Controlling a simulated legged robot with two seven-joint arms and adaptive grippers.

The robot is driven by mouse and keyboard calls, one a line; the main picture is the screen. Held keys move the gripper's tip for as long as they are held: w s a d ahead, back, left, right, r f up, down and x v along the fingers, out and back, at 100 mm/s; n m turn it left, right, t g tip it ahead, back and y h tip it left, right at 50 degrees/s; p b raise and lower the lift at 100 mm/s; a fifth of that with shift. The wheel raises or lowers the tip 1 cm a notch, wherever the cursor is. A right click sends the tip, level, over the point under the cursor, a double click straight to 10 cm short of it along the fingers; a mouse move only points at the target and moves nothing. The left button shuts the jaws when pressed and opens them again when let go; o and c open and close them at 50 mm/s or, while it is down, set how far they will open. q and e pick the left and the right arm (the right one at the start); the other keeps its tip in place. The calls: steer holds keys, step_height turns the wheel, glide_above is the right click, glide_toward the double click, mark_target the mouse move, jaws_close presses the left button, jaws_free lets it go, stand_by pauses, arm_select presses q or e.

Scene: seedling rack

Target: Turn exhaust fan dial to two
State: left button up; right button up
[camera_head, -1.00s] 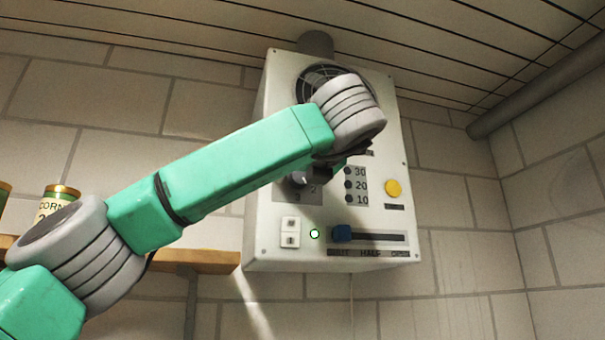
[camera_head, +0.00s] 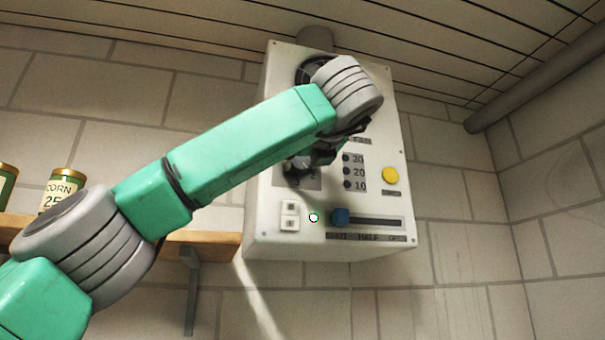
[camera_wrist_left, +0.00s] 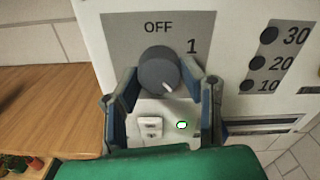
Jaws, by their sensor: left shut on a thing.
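The exhaust fan dial (camera_wrist_left: 158,72) is a dark grey round knob on a grey plate (camera_wrist_left: 120,40) marked OFF above and 1 at upper right. Its white pointer line points down and to the right, below the 1. My left gripper (camera_wrist_left: 160,88) has one blue-grey finger on each side of the dial and is shut on it. In the head view, the left gripper (camera_head: 312,160) is at the dial plate (camera_head: 310,182), mostly behind my arm. The right gripper is in neither view.
The white control box (camera_head: 270,235) also carries a yellow button (camera_head: 390,175), a blue slider (camera_head: 340,216), a rocker switch (camera_head: 290,216) and a lit indicator (camera_head: 313,217). A wooden shelf (camera_head: 215,240) with cans (camera_head: 60,187) is at left.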

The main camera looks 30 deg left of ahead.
arm_select(q)
steer(key=shift+f+n+b, duration=0.15)
steer(key=shift+n+b, duration=0.95)
steer(key=shift+b, duration=0.05)
steer(key=shift+w+d+n+b, duration=0.1)
steer(key=shift+n+b, duration=0.7)
steer(key=shift+n, duration=0.3)
steer(key=o, duration=1.1)
steer(key=shift+o, duration=0.2)
steer(key=shift+w, duration=0.1)
